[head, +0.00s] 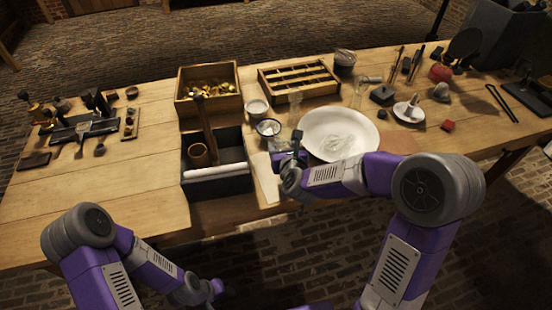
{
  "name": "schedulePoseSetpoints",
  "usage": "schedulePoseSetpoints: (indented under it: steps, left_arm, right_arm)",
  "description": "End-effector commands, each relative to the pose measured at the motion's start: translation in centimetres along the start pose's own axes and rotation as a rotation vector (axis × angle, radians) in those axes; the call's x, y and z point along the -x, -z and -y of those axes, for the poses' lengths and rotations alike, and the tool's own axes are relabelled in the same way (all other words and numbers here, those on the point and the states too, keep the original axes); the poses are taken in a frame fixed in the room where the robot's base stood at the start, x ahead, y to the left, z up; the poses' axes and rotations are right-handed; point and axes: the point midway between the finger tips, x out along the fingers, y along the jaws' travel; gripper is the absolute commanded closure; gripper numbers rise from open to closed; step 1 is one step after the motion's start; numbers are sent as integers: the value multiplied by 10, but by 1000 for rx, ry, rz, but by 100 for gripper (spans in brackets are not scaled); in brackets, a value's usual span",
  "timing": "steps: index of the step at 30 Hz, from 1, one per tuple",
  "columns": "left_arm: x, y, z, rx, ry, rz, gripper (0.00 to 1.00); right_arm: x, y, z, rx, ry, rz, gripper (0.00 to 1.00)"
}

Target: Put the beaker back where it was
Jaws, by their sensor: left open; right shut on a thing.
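My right gripper (292,148) is low over the front part of the table, between the dark box and the white plate. It is shut on a small clear thing that looks like the glass beaker, mostly hidden by the gripper and too faint to outline. I cannot tell whether it touches the table. My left gripper (215,289) is open, below and in front of the table edge, away from all objects.
A dark open box (217,187) stands left of my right gripper, and a white plate (338,124) right of it. Two small jars, one white (257,108) and one dark-rimmed (268,128), stand behind it. A wooden box (209,111) and a slotted tray (299,94) are further back.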

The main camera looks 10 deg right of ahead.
Motion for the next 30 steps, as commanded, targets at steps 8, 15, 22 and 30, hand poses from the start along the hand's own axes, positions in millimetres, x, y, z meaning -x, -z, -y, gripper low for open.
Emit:
schedulePoseSetpoints:
  steps: [8, 15, 22, 30]
  left_arm:
    - [17, -1, -6, 0, 0, 1, 57]
    - [2, -1, 0, 0, 0, 1, 57]
    - [-5, 0, 2, 0, 0, 1, 57]
    - [-17, 0, 6, 0, 0, 1, 57]
  right_arm:
    - [4, -26, -11, -35, 89, -6, 74]
    - [-10, 12, -12, -37, 102, -14, 74]
    - [-19, 33, -11, -38, 102, -10, 74]
    - [-30, 63, -11, -37, 100, -13, 74]
